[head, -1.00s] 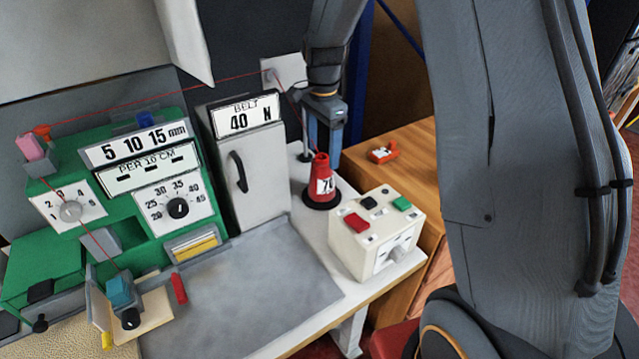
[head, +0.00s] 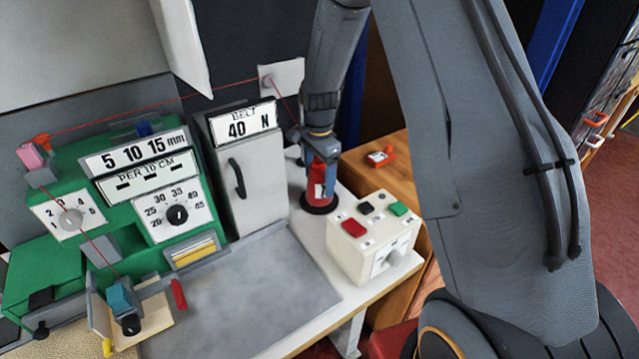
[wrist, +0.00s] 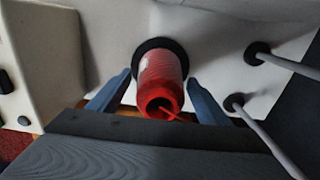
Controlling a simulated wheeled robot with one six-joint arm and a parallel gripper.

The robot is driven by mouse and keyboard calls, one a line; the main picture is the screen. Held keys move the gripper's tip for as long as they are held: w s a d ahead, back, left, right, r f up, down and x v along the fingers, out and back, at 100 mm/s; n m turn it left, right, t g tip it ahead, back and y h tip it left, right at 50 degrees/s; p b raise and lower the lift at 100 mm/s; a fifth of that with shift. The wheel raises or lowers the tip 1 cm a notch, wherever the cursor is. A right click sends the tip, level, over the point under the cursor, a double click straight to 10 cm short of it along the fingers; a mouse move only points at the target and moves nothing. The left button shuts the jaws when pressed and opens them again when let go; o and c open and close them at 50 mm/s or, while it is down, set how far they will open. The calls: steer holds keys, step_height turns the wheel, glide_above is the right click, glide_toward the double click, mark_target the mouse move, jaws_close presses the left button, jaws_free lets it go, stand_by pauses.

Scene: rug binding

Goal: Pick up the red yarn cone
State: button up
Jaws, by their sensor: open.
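The red yarn cone (head: 317,184) stands upright on a black round base on the white table, between the grey cabinet and the cream control box. It carries a white label. My gripper (head: 320,172) is above and around it, pointing down, and partly hides it in the head view. In the wrist view the cone (wrist: 161,80) sits between the two blue fingers of my gripper (wrist: 158,92), which are open with a gap on each side. A thread end shows at the cone's top.
The cream control box (head: 372,238) with coloured buttons stands close to the cone's right. The grey cabinet (head: 252,180) is to its left. Two thin pale rods (wrist: 260,135) rise beside it in the wrist view. A green machine (head: 120,205) is further left.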

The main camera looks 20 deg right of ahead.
steer(key=c, duration=1.3)
steer(key=shift+c, duration=0.3)
steer(key=shift+r, duration=0.1)
